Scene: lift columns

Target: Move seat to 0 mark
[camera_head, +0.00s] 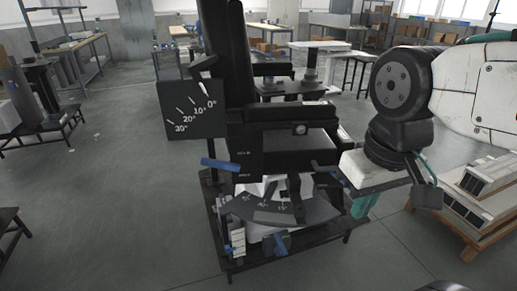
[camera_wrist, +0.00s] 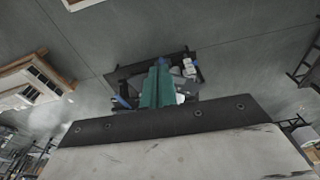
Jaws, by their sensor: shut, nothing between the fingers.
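The black seat (camera_head: 285,140) with its tall upright backrest (camera_head: 226,60) stands at the centre of the head view on a low dark stand. A dark angle plate (camera_head: 190,110) beside the backrest carries white marks 0, 10, 20 and 30, with a white pointer close to the 0 end. A grey curved scale (camera_head: 270,209) lies below the seat; its marks are too small to read. My gripper (camera_head: 364,205) is to the right of the scale, with teal fingers pointing down. In the wrist view my gripper (camera_wrist: 158,68) has its fingers together and empty, covering part of the stand.
Blue-ended handles stick out at the seat's left (camera_head: 221,164), right (camera_head: 335,173) and lower front (camera_head: 281,243). A wooden pallet with pale boxes (camera_head: 485,185) stands on the right. The floor left of the stand is clear. Workbenches line the back.

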